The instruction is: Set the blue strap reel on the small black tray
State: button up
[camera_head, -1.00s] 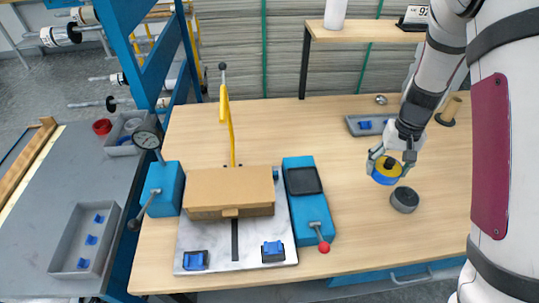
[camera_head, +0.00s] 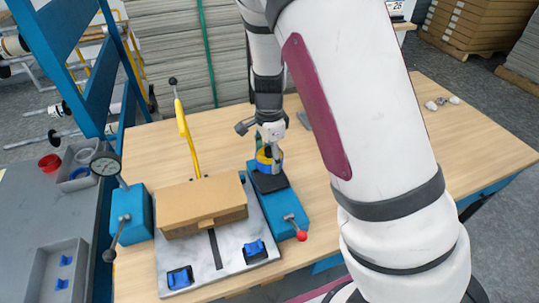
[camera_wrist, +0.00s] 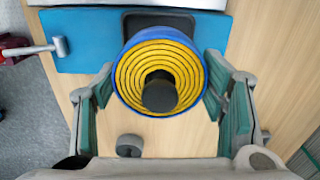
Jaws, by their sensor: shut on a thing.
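The blue strap reel (camera_head: 264,165), with a yellow ringed face, is held in my gripper (camera_head: 269,148). In the wrist view the reel (camera_wrist: 160,72) sits between the two green-padded fingers (camera_wrist: 162,85). The small black tray (camera_head: 270,184) lies on top of the blue block with the red-knobbed lever. In the head view the reel is over the tray's far part. In the wrist view the tray (camera_wrist: 138,22) shows behind the reel, partly hidden by it. I cannot tell whether the reel touches the tray.
A brown box (camera_head: 203,205) on the marble plate and a yellow lever (camera_head: 187,138) stand left of the reel. A dark grey roll (camera_wrist: 130,145) shows below the reel in the wrist view. My arm hides much of the table's right side.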

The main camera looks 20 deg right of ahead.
aim_at(270, 150)
jog(key=shift+s+d+m, duration=0.1)
jog(key=shift+s+m, duration=0.1)
jog(key=shift+m, duration=0.8)
notch_tip(270, 150, down, 4)
jog(key=b, duration=0.3)
jog(key=shift+w+f, duration=0.1)
jog(key=shift+f, duration=0.15)
jog(key=shift+f+b, duration=0.6)
jog(key=shift+b, duration=0.05)
jog(key=shift+f, duration=0.6)
dwell(0.7)
jog(key=o, duration=1)
jog(key=shift+o, duration=0.2)
jog(key=shift+r, duration=0.1)
jog(key=shift+r+p, duration=2.35)
jog(key=shift+r, duration=0.65)
jog(key=shift+r+p, duration=1.35)
jog(key=shift+r, duration=1.1)
